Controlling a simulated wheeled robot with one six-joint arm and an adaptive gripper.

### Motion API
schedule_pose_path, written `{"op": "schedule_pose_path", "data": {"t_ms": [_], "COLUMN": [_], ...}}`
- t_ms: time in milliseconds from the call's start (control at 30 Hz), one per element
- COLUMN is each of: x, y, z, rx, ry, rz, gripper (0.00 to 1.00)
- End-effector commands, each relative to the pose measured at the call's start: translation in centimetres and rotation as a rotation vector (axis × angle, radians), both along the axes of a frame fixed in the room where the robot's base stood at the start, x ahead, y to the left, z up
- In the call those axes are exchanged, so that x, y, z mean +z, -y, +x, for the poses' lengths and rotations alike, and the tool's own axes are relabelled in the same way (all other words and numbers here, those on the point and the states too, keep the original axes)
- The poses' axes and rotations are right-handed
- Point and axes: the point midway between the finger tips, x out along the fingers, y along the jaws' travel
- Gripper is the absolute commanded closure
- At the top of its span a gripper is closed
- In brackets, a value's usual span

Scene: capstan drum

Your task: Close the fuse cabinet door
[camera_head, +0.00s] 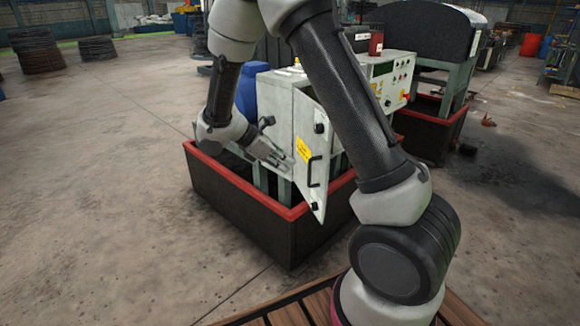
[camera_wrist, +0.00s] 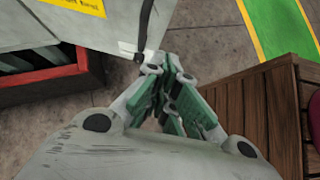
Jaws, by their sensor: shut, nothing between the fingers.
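The fuse cabinet (camera_head: 283,108) is a pale grey box on a stand. Its door (camera_head: 308,138) stands open, with a yellow label and a black handle (camera_head: 312,170) on the face towards the head camera. The door's lower part also shows at the upper left of the wrist view (camera_wrist: 70,32), with the handle (camera_wrist: 145,28) near its edge. My gripper (camera_head: 286,164) is at the left side of the door in the head view. In the wrist view its green-padded fingers (camera_wrist: 172,88) are together and empty, close to the door edge; I cannot tell whether they touch it.
A dark, red-rimmed tray (camera_head: 268,232) surrounds the cabinet's stand. A blue drum (camera_head: 250,88) stands behind the cabinet, and a control box (camera_head: 390,82) is to its right. A slatted wooden platform (camera_head: 282,314) is in front. Open concrete floor lies to the left.

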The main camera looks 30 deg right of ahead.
Motion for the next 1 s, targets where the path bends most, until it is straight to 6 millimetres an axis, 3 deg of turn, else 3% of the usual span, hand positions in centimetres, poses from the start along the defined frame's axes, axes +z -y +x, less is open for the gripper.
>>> {"op": "schedule_pose_path", "data": {"t_ms": [367,600,1000], "x": [-5.7,-5.7,-5.7], "y": [5.7,8.9,9.6], "z": [-0.8,-1.1,-1.1], "rx": [-0.006,-0.005,-0.004], "ry": [-0.003,0.001,0.002], "rz": [0.0,0.001,0.002], "gripper": [1.0,1.0,1.0]}}
